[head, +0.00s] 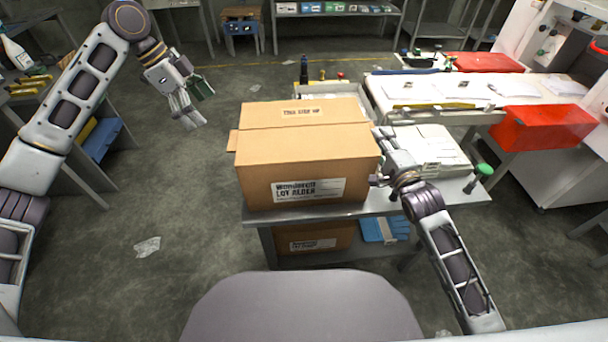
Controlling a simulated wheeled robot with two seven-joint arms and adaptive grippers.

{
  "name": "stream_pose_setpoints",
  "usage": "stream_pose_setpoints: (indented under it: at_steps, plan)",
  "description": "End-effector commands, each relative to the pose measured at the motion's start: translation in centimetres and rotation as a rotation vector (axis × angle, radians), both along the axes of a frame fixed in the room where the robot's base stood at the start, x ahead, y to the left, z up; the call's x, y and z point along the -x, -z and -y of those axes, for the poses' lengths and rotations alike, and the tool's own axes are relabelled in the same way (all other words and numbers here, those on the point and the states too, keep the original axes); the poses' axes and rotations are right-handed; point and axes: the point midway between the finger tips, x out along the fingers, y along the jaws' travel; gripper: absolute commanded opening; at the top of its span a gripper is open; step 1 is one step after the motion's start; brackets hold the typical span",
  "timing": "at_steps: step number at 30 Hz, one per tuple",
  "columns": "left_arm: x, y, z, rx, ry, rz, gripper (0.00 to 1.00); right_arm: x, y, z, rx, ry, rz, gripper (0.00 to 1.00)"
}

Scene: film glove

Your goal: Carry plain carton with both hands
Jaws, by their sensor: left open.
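A large brown cardboard carton (300,158) sits upright on a grey metal table (300,214). Its top is closed, with a printed strip on top and a white label on the front. My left gripper (197,106) is open and empty, raised to the left of the carton and apart from it. My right gripper (381,158) is at the carton's right side, close to it or touching; its fingertips are partly hidden, so I cannot tell contact or opening.
A second carton (312,238) and a blue item (384,229) are on the lower shelf. White papers (428,148) and a green-knobbed item (484,171) lie right of the carton. A red bin (545,127) hangs farther right. The left floor is mostly clear.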

Motion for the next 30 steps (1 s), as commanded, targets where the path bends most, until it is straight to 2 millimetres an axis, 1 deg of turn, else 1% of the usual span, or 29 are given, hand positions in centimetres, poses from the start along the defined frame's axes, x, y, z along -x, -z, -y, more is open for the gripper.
stream_pose_setpoints:
  at_steps: [30]
  plan:
    - [0.0, 0.0, 0.0, 0.0, 0.0, 0.0, 1.0, 7.1, 0.1, 1.6, -0.002, 0.0, -0.002, 0.28]
